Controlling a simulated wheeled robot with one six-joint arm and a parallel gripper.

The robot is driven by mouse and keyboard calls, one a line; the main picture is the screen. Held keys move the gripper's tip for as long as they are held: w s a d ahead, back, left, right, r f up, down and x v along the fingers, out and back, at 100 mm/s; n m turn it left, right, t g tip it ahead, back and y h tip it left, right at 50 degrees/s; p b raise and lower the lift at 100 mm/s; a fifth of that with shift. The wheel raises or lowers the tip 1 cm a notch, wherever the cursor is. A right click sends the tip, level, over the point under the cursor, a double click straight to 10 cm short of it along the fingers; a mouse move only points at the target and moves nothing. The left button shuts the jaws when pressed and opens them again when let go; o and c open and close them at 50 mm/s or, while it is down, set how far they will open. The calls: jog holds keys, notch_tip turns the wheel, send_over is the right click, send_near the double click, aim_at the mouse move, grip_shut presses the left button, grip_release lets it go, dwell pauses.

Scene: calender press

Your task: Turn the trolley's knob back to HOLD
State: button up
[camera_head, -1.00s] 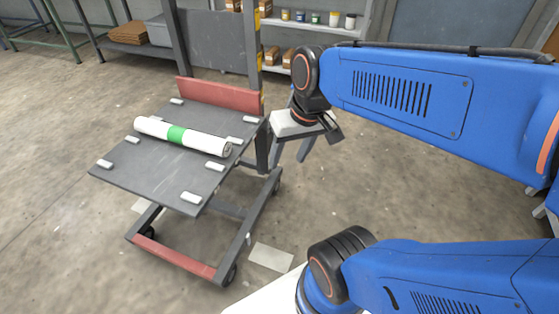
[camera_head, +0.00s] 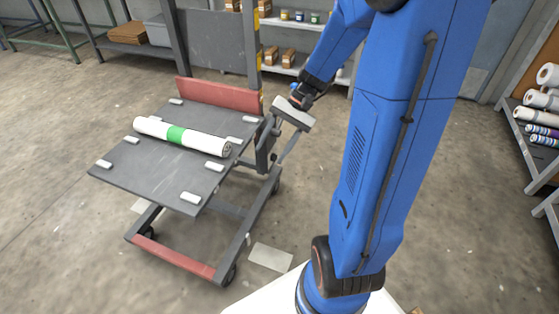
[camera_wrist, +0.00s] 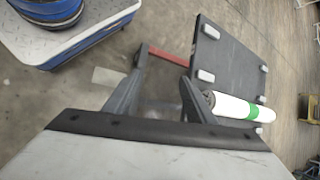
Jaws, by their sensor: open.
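The trolley (camera_head: 150,178) has a dark flat deck, a red back plate and a wheeled frame with a red front bar. Its deck also shows at the right of the wrist view (camera_wrist: 229,62). I cannot make out the knob or its setting in either view. My gripper (camera_head: 273,152) is beside the deck's right edge, near the trolley's upright, with its fingers pointing down. In the wrist view my gripper (camera_wrist: 163,68) has its fingers apart, with nothing seen between them.
A white roll with a green band (camera_head: 177,134) lies on the deck among several pale blocks (camera_head: 191,197). A shelf with cartons and jars (camera_head: 288,57) stands behind. A rack of rolls (camera_head: 540,110) is at the right. Open floor lies right of the trolley.

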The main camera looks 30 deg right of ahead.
jog(key=w+d+f+m+t+y, duration=0.55)
jog(key=w+d+f+m, duration=0.35)
jog(key=w+d+f, duration=0.4)
jog(key=m+t+h, duration=0.2)
jog(key=m+t, duration=0.8)
jog(key=m, duration=0.1)
send_near(274, 158)
jog(key=x, duration=0.7)
jog(key=shift+w+f, duration=0.35)
jog(key=shift+w, duration=0.1)
jog(key=shift+d, duration=0.15)
jog(key=c, duration=1)
